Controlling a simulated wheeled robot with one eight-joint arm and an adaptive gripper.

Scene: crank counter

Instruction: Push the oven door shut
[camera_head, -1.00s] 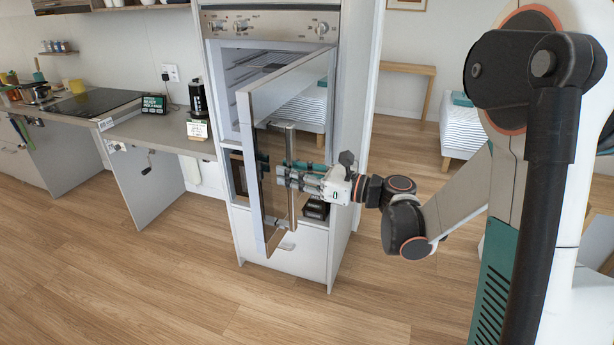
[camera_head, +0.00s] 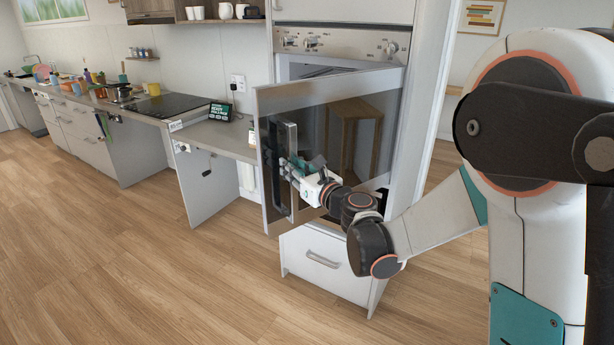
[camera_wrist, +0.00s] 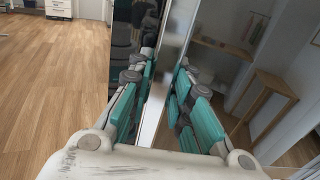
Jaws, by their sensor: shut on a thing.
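The oven door (camera_head: 350,125), dark glass with a pale frame, stands partly open in the head view. Its right edge is by the cabinet and its left edge swings out toward me. A vertical metal bar handle (camera_head: 291,137) is near that free edge. My gripper (camera_head: 293,166) is shut on the handle at the outer face of the door. In the wrist view, the teal finger pads (camera_wrist: 165,108) lie either side of a pale upright strip, with reflecting glass around it. Most of the oven interior is hidden behind the door.
The oven's control panel (camera_head: 335,42) is above the door, and a drawer with a handle (camera_head: 323,260) is below. A counter (camera_head: 215,138) with a small display (camera_head: 221,111) and a dark cooktop (camera_head: 160,106) runs left. The wooden floor in front is clear.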

